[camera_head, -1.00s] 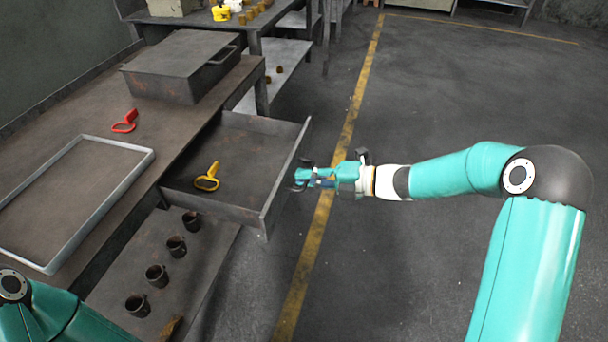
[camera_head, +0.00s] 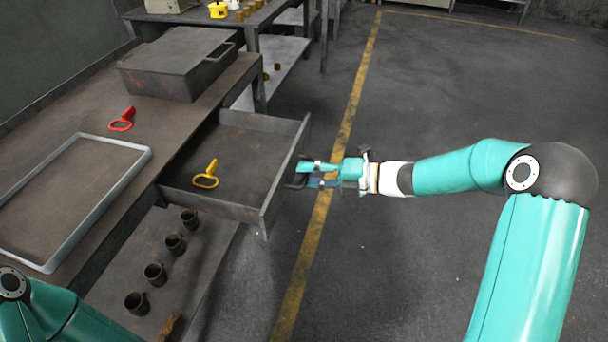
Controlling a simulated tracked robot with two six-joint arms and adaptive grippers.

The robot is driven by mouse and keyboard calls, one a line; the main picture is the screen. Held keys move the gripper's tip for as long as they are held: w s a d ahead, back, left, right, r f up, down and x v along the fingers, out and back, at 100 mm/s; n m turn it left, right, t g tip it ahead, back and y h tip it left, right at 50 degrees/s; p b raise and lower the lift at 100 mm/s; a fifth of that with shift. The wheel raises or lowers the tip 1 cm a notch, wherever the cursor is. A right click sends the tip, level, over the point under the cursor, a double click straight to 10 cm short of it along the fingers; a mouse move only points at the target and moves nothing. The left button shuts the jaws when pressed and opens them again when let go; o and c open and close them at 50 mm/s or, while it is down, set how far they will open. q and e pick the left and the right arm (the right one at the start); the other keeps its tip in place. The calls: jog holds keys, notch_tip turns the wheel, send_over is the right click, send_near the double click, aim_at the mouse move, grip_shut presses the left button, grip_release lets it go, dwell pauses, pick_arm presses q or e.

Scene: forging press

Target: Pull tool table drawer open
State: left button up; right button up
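The tool table drawer (camera_head: 243,172) is pulled well out from under the table top, and a yellow-handled tool (camera_head: 207,176) lies inside it. Its dark handle (camera_head: 297,184) is on the outer face of the drawer front. My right gripper (camera_head: 310,175) is at this handle, with its fingers pointing left toward the drawer front. The fingers look parted around or beside the handle; contact is too small to tell. My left arm shows only at the bottom left corner, and its gripper is out of view.
The tool table (camera_head: 50,120) carries a lidded metal box (camera_head: 175,65), a red-handled tool (camera_head: 122,120) and an empty grey-rimmed tray (camera_head: 148,158). Several dark mugs (camera_head: 175,243) stand on the lower shelf. The floor right of the drawer is clear, with a yellow line (camera_head: 350,110).

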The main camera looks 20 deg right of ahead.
jog(key=v, duration=1.1)
jog(key=shift+d, duration=0.1)
